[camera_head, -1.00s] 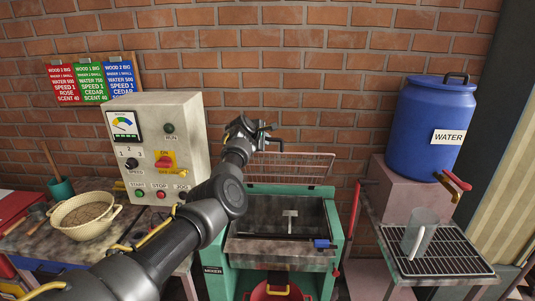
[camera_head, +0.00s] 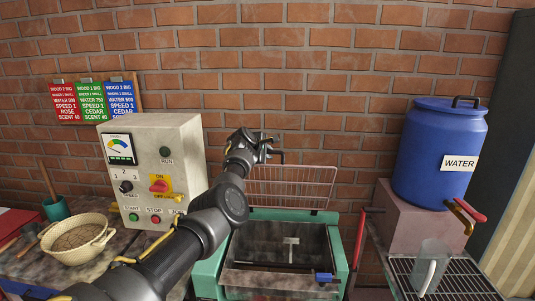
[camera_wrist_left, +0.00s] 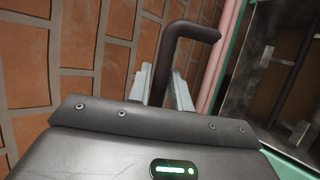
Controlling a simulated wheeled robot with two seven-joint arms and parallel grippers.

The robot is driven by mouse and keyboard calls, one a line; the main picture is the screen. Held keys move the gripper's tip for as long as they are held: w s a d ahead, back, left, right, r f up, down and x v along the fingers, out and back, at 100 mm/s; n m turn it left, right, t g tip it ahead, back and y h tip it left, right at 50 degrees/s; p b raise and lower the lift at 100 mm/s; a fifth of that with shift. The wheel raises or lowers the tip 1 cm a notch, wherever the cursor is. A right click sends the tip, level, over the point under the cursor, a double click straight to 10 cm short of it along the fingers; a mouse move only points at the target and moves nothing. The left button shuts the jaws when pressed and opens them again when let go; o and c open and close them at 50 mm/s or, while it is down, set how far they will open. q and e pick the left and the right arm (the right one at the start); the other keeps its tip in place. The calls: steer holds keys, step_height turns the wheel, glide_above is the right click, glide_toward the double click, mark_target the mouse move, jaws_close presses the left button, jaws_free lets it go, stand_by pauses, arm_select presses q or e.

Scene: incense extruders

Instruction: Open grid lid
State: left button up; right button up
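The grid lid (camera_head: 291,187) is a wire rack standing raised, tilted back near the brick wall behind the green mixer (camera_head: 210,272). The mixer's trough below it is uncovered, with a pale metal piece inside. My left gripper (camera_head: 270,150) is at the lid's upper left corner, by its dark handle. In the left wrist view the bent dark handle (camera_wrist_left: 163,62) rises between the two grey fingers, which look closed around it; the exact contact is partly hidden by the gripper body. My right gripper is not in view.
A control box (camera_head: 153,175) stands left of my arm, beside a beige basket (camera_head: 78,240). A blue water barrel (camera_head: 441,150) stands on a block at the right, above a drain rack (camera_head: 458,278) with a clear jug (camera_head: 429,268). The brick wall is close behind the lid.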

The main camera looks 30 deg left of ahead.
arm_select(q)
steer(key=o, duration=0.3)
steer(key=shift+d, duration=0.1)
steer(key=shift+s+a, duration=0.1)
steer(key=shift+a, duration=0.15)
steer(key=shift+s+r+b, duration=0.25)
steer(key=shift+s+b, duration=0.3)
steer(key=shift+b, duration=0.05)
steer(key=b+v, duration=0.3)
steer(key=v, duration=0.6)
steer(key=shift+s+r, duration=0.2)
steer(key=shift+r, duration=0.05)
